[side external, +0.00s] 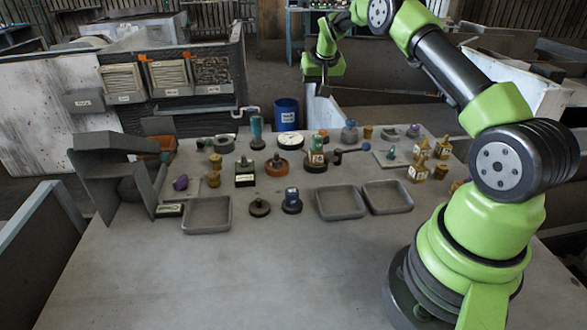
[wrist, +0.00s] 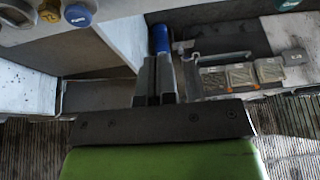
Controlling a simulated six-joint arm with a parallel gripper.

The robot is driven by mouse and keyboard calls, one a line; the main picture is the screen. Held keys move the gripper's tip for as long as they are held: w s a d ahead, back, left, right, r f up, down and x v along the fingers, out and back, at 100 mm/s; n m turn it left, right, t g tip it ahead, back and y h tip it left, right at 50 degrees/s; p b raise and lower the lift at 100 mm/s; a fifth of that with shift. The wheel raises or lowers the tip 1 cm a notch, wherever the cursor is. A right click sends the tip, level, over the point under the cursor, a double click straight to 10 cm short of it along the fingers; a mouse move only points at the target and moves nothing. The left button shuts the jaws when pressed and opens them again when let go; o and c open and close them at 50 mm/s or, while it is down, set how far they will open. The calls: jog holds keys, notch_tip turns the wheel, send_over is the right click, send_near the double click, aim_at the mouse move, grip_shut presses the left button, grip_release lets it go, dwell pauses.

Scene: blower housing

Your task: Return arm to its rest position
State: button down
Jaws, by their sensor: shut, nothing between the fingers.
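My gripper (side external: 323,91) is raised beyond the back edge of the grey table (side external: 290,265), high above the floor behind it, with its fingers pointing down. In the wrist view the two dark fingers (wrist: 157,68) stand close together, and nothing shows between them. The gripper is apart from every part on the table. A blue bin (side external: 286,113) stands at the table's back edge, left of the gripper; in the wrist view it shows just beyond the fingertips (wrist: 160,38).
Several small parts stand across the table's back half. Three grey trays (side external: 206,228) (side external: 341,216) (side external: 388,210) lie in front of them; the front is clear. A grey bracketed stand (side external: 118,180) is at left. A partition with file bins (side external: 168,82) stands behind.

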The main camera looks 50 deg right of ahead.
jog(key=s+a+r+n+t+y, duration=0.1)
jog(key=s+a+r, duration=0.3)
jog(key=a+r, duration=0.5)
jog(key=s+a+r+n+t+y, duration=0.1)
jog(key=s+a+r, duration=0.3)
jog(key=a+r, duration=0.55)
jog(key=s+a+f+n+y, duration=0.1)
jog(key=s+a, duration=0.5)
jog(key=s, duration=0.3)
jog(key=s+a+f+n+t+y, duration=0.1)
jog(key=s+a, duration=0.4)
jog(key=s, duration=0.5)
jog(key=shift+s+a+n+y, duration=0.3)
jog(key=shift+a+y, duration=0.1)
jog(key=shift+y, duration=0.1)
